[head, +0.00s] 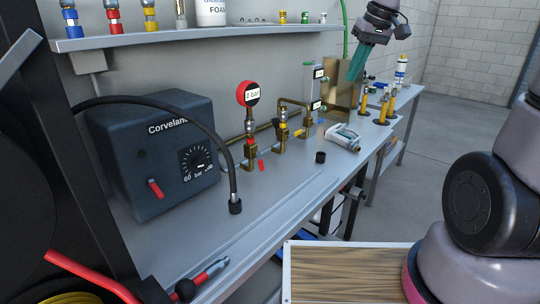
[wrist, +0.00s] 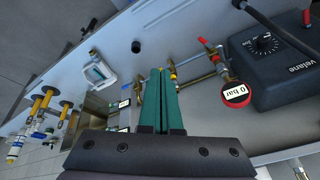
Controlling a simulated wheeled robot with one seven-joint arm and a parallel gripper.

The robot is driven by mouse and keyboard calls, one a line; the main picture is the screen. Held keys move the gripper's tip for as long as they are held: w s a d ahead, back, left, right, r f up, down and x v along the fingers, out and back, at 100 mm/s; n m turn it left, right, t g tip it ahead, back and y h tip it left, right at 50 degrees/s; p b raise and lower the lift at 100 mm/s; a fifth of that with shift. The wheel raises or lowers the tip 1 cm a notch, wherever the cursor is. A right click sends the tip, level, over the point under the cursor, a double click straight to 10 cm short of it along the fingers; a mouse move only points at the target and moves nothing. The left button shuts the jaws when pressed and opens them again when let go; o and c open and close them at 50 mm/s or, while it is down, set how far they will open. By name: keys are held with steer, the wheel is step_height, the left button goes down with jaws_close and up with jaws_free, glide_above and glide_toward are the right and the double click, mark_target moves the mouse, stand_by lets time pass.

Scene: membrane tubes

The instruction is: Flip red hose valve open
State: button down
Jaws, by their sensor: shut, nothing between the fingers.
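A red lever handle (head: 261,165) sits on the brass pipe fitting below the round red gauge (head: 247,94). The lever (wrist: 202,41) and gauge (wrist: 236,95) also show in the wrist view, to the right of my fingers. A red hose (head: 90,275) enters at the lower left of the head view, near a grey-and-red nozzle fitting (head: 213,271) lying at the bench front. My gripper (head: 354,76) is raised above the far part of the bench, well apart from the lever. Its green fingers (wrist: 162,72) are together and empty. Which valve belongs to the red hose is unclear.
A dark Corvelane box (head: 115,160) with a dial and a red switch stands left on the bench (head: 285,215). A shelf (head: 200,35) runs above.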

mark_target(260, 161)
steer(key=w+a+f+n+g+y, duration=0.1)
steer(key=w+a+f+n+g, duration=0.15)
steer(key=w+a+f, duration=0.35)
steer(key=w+a+f+n+g+y, duration=0.1)
steer(key=w+a+f+n, duration=0.2)
steer(key=f, duration=0.5)
steer(key=w+a+f+n+g+y, duration=0.1)
steer(key=w+a+f+n+y, duration=0.1)
steer(key=w+a+f+n, duration=0.25)
steer(key=a+f, duration=0.2)
steer(key=f, duration=0.1)
steer(key=s+a+f+m, duration=0.1)
steer(key=a+f, duration=0.1)
steer(key=f, duration=0.2)
steer(key=s+a+f+m, duration=0.1)
steer(key=a+f, duration=0.1)
steer(key=f, duration=0.2)
steer(key=shift+s+a, duration=0.1)
steer(key=shift+s+a+f, duration=0.15)
steer(key=shift+s+a, duration=0.55)
steer(key=shift+s, duration=0.25)
steer(key=shift+s+a+f, duration=0.15)
steer(key=shift+s+a, duration=0.15)
steer(key=shift+s, duration=0.1)
